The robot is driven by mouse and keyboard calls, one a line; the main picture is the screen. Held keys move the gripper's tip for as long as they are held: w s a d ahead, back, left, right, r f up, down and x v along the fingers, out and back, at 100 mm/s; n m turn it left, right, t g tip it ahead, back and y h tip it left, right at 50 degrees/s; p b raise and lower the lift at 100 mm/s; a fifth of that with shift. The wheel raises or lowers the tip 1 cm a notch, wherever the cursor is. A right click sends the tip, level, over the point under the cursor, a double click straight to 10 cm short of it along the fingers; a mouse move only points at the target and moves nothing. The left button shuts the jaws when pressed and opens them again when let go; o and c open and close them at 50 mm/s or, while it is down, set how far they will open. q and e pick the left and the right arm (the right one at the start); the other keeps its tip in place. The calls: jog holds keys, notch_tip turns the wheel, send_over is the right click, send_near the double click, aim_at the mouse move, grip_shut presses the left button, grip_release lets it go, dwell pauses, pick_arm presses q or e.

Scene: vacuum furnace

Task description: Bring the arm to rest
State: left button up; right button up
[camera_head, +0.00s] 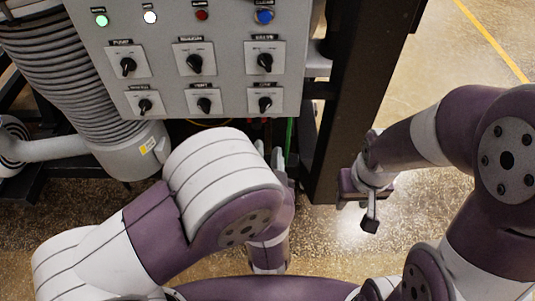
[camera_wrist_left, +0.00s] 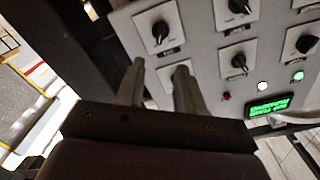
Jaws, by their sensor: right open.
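My left gripper (camera_head: 278,160) is mostly hidden behind its own purple and white arm, just below the control panel (camera_head: 225,102). In the left wrist view my left gripper (camera_wrist_left: 160,68) has its two fingers apart, with nothing seen held between them. The fingers point toward the panel, and a switch plate (camera_wrist_left: 170,74) is partly hidden behind them. My right gripper (camera_head: 357,203) hangs open and empty over the floor, to the right of the dark post. It appears clear of other objects.
The panel carries two rows of black rotary knobs (camera_head: 195,63), with a blue button (camera_head: 265,17) and lamps above. A dark post (camera_head: 345,100) stands right of the panel. A ribbed grey hose (camera_head: 70,75) stands left. Open floor (camera_head: 460,60) lies at right.

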dwell(0.3)
pick_arm(q)
jog(key=w+a+f+n+g+h, duration=0.1)
jog(key=w+a+f+n+g, duration=0.4)
jog(key=g, duration=0.4)
jog(key=s+a+n+g+y, duration=0.1)
jog(key=s+a+g, duration=0.6)
jog(key=s+a, duration=0.6)
jog(key=shift+a+r+g, duration=0.4)
jog(key=shift+d+f, duration=0.1)
dwell(4.2)
